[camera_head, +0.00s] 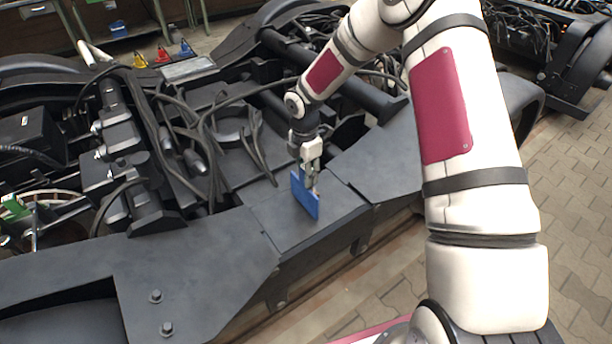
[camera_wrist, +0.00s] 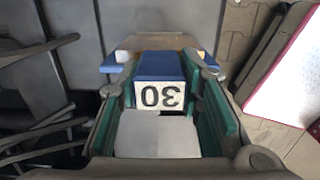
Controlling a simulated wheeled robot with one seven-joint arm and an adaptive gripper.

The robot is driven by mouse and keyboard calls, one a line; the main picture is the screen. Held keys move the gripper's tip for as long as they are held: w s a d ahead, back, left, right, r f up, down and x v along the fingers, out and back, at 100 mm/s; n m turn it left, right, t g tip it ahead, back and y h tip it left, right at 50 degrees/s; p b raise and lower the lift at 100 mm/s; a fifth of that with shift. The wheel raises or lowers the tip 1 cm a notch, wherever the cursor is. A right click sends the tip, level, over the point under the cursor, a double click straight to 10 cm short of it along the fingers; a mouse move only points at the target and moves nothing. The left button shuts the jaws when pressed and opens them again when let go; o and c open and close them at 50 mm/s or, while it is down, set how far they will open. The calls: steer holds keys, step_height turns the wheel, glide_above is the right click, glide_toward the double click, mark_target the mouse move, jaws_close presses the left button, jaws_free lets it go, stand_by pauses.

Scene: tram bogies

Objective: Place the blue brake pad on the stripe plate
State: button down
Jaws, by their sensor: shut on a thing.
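My gripper (camera_head: 310,178) is shut on the blue brake pad (camera_head: 304,197), which hangs edge-down over the flat dark deck of the bogie frame. I cannot tell whether its lower edge touches the deck. In the wrist view, the green-lined fingers of my gripper (camera_wrist: 160,78) flank the pad's blue block (camera_wrist: 159,66), with a white face marked 30, upside down. A tan layer shows behind the blue. A pale flat plate (camera_head: 187,69) lies at the far side of the bogie; I cannot make out stripes on it.
Yellow (camera_head: 140,61), red (camera_head: 162,55) and blue (camera_head: 186,49) small pieces stand behind the pale plate. Cables (camera_head: 205,135) and raised bogie parts lie between the pad and that plate. Another bogie (camera_head: 560,50) stands at the far right. Paved floor (camera_head: 570,190) is clear at right.

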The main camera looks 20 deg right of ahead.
steer(key=shift+f, duration=0.6)
steer(key=c, duration=1.1)
jaws_free()
steer(key=r+p, duration=0.1)
steer(key=r, duration=0.5)
steer(key=r+p, duration=0.1)
steer(key=r, duration=0.5)
steer(key=shift+s+a+r, duration=0.1)
steer(key=shift+a+r, duration=0.1)
